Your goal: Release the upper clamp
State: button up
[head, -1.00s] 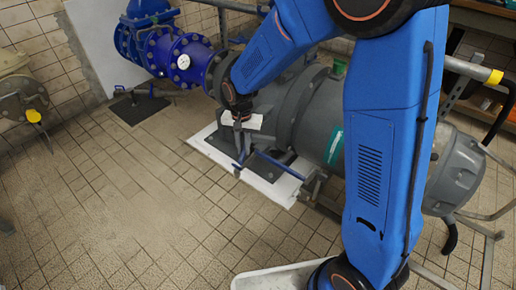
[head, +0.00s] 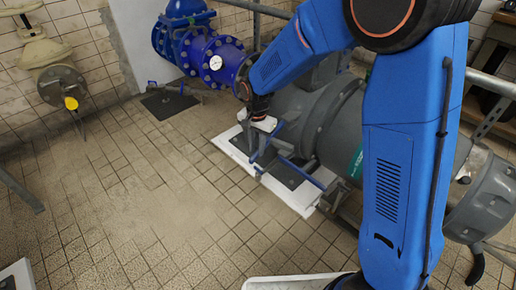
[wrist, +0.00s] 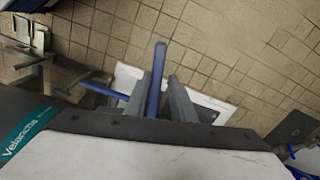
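In the head view, my gripper (head: 262,118) hangs at the dark grey pump body, just above a blue clamp lever (head: 267,146). In the wrist view, my two grey fingers (wrist: 160,92) stand either side of a blue lever (wrist: 159,62), which runs between them and out past the tips. The fingers look apart, with only a narrow gap at the lever; firm contact does not show. A second blue lever (wrist: 102,88) lies to the left in the wrist view; it also shows lower right in the head view (head: 303,174). The clamp bodies are mostly hidden.
The pump (head: 312,115) stands behind my gripper over a white base plate (head: 233,152). Blue piping with a gauge (head: 216,62) is at the back. A valve with a yellow part (head: 71,103) is at far left. The tiled floor (head: 130,200) is clear.

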jog(key=shift+o, duration=0.9)
notch_tip(320, 180, up, 17)
jog(key=shift+r, duration=0.2)
jog(key=s+d+r+n+t, duration=0.1)
jog(key=s+d+r+n, duration=0.15)
jog(key=s+d, duration=0.55)
jog(key=s+d+r+n+t, duration=0.1)
jog(key=s+d+r, duration=0.4)
jog(key=d, duration=0.5)
jog(key=s+d+f+n+t, duration=0.1)
jog(key=s+d, duration=0.3)
jog(key=s, duration=0.4)
jog(key=s+d+f+n+t, duration=0.1)
jog(key=s+d+f+n, duration=0.1)
jog(key=s+d, duration=0.3)
jog(key=s+f, duration=0.1)
jog(key=s, duration=0.3)
jog(key=shift+f+t, duration=0.4)
